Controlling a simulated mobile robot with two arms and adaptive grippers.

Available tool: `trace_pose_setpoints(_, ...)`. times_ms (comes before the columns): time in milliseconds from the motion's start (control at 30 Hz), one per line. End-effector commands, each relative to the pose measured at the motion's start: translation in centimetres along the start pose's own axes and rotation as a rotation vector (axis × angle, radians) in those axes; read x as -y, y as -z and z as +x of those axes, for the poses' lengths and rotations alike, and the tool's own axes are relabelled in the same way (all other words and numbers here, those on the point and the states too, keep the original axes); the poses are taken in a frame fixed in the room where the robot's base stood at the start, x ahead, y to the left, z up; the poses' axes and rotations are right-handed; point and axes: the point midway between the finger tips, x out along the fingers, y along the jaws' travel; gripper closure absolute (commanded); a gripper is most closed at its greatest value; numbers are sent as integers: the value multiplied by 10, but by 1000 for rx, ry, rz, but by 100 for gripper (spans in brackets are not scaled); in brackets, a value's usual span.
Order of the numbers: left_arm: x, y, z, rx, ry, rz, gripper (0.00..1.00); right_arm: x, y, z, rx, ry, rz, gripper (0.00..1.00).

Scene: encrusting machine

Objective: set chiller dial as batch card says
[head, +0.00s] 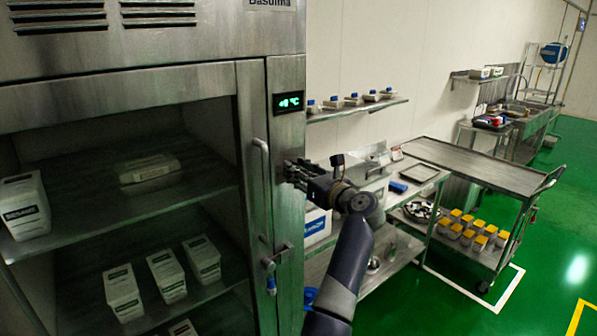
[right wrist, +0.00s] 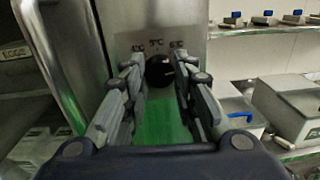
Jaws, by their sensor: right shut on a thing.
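The chiller (head: 285,205) is a tall steel cabinet with a glass door at the left of the head view. Its dial (right wrist: 159,70) is a dark round knob on the front frame, below a row of temperature marks (right wrist: 157,45); the middle one looks like 5°C. My right gripper (head: 290,173) is shut on the dial, with a finger on each side in the right wrist view (right wrist: 161,82). The dial's pointer is not readable. A green display (head: 289,102) above shows a °C value too small to read surely. I cannot make out a batch card. My left gripper is not in view.
The door handle (head: 264,190) stands just left of the dial. A wall shelf (head: 350,112) with small blue-topped scoops or boxes is to the right. A steel cart (head: 480,165) with yellow-lidded tubs stands farther right. Green floor is open beyond.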

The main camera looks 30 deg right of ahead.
Motion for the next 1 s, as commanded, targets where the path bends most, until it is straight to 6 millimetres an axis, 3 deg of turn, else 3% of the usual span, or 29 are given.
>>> trace_pose_setpoints(367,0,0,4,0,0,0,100,0,1,0,6,1,-115,98)
trace_pose_setpoints(1000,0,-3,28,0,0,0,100,0,3,-1,34,1,-693,98)
